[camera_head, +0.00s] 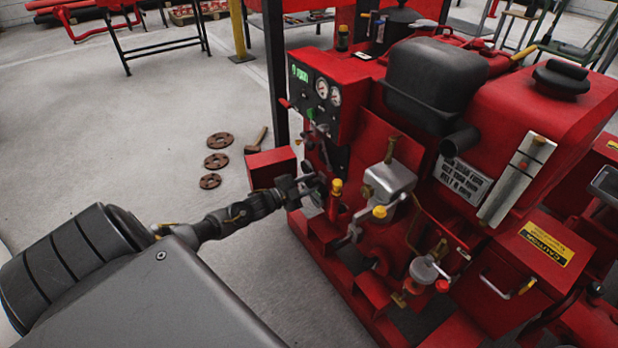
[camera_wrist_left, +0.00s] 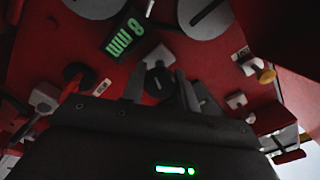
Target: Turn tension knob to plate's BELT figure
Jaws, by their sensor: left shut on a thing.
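A white plate (camera_head: 463,180) with dark lettering is fixed to the red pumpset. Its last line seems to begin with BELT, but its figure is too small to read surely. My left gripper (camera_head: 309,183) reaches the front of the pumpset, below the panel. In the left wrist view my left gripper (camera_wrist_left: 160,92) has its fingers on either side of a dark knob (camera_wrist_left: 157,78) and is shut on it. Near the knob, a small display (camera_wrist_left: 124,32) shows green characters that look like 8 mm, tilted. My right gripper is not in view.
The red panel (camera_head: 345,118) carries two round gauges and a green display (camera_head: 300,73). A brass-topped fitting (camera_head: 337,188) stands close right of my gripper. The floor at left is largely clear.

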